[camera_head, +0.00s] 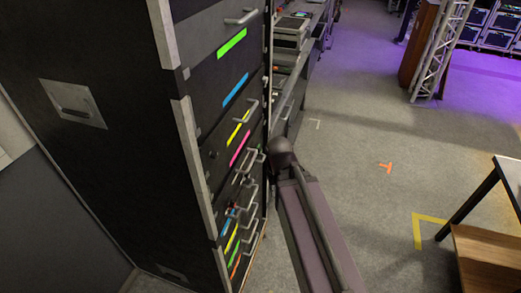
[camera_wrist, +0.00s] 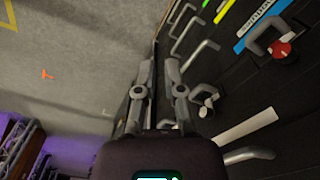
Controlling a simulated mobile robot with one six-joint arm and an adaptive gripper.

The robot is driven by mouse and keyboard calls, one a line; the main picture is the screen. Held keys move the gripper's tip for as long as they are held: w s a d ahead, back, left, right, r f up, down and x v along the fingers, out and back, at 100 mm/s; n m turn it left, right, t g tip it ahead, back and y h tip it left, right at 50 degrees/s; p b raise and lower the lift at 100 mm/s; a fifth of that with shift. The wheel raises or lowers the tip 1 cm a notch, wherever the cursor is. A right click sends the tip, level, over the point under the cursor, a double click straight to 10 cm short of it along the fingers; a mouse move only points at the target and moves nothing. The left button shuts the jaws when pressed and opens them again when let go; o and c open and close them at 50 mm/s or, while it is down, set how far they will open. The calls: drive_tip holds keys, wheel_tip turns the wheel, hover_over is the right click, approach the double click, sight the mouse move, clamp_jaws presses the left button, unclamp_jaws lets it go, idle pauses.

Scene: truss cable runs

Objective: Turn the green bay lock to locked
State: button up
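In the wrist view a green label strip (camera_wrist: 205,3) shows at the top edge, beside yellow and blue strips on the dark cabinet front. I cannot see clearly which lock belongs to it. A red round knob (camera_wrist: 282,49) sits by the blue strip, under a grey handle. A small pale knob (camera_wrist: 205,110) sits nearer my fingers. In the head view the cabinet has a green strip (camera_head: 232,43) high up and another green strip (camera_head: 231,240) low down. My gripper (camera_wrist: 159,68) has a narrow gap between its fingers, holds nothing visible, and lies beside the cabinet front.
The tall dark cabinet (camera_head: 110,160) fills the left of the head view, with several protruding grey handles. Grey floor (camera_head: 360,150) is clear to its right. A wooden-topped table (camera_head: 490,250) stands at lower right and a metal truss (camera_head: 437,55) at the back.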

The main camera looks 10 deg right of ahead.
drive_tip(key=o, duration=0.3)
drive_tip(key=shift+w+f, duration=0.1)
drive_tip(key=shift+f, duration=0.1)
drive_tip(key=shift+o, duration=1)
drive_tip(key=shift+w+f+b, duration=0.15)
drive_tip(key=shift+f+b, duration=0.1)
drive_tip(key=shift+b, duration=0.15)
drive_tip(key=n+t+y+b, duration=0.3)
drive_tip(key=t+y+b, duration=0.6)
drive_tip(key=y+b, duration=1.05)
approach(259, 149)
drive_tip(key=s+d+h+b, duration=0.1)
drive_tip(key=s+d+r+h+b, duration=0.1)
drive_tip(key=d, duration=0.1)
drive_tip(key=s+d+r+h+b, duration=0.1)
drive_tip(key=h, duration=0.1)
drive_tip(key=shift+s+d, duration=0.15)
drive_tip(key=x, duration=1.3)
drive_tip(key=shift+a, duration=0.35)
